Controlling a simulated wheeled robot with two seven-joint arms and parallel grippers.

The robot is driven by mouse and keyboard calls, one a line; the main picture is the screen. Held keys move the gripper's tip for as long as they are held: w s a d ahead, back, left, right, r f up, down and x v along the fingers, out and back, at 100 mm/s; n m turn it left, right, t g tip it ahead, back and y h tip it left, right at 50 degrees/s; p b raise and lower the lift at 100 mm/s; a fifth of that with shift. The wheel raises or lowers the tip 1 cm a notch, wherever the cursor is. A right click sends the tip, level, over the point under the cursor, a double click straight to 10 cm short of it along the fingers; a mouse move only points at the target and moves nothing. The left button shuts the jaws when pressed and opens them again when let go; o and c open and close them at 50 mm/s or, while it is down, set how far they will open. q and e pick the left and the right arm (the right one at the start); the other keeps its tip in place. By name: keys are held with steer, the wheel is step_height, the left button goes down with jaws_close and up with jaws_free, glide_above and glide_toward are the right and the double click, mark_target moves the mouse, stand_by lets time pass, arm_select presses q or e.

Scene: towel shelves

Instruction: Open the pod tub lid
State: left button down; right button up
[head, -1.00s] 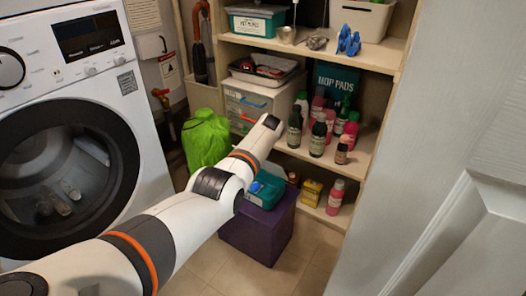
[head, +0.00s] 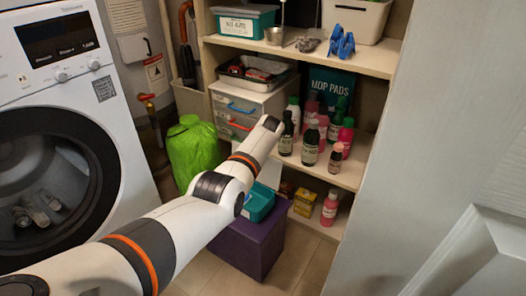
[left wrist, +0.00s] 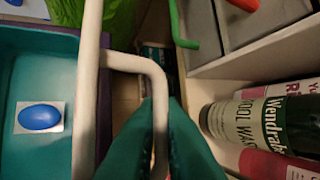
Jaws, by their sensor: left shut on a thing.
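The teal pod tub (head: 262,203) sits on a purple box in the head view, partly hidden by my left arm. In the left wrist view the tub (left wrist: 22,70) is at the left, and a blue pod (left wrist: 40,117) shows inside it. The pale lid (left wrist: 88,90) stands raised, nearly edge-on, beside the open tub; its pale face shows behind my arm in the head view (head: 270,172). My left gripper (left wrist: 157,88) has its dark green fingers shut around the lid's bent pale handle (left wrist: 140,62). The arm hides this gripper in the head view. My right gripper is not in view.
The purple box (head: 250,245) stands on the tiled floor before the shelves. Several bottles (head: 311,145) stand close on the middle shelf, near the gripper's right in the wrist view. A drawer unit (head: 240,110), green bag (head: 193,150) and washing machine (head: 55,120) are nearby.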

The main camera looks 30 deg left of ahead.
arm_select(q)
steer(key=shift+w, duration=0.15)
steer(key=shift+f, duration=0.1)
steer(key=c, duration=1.8)
jaws_free()
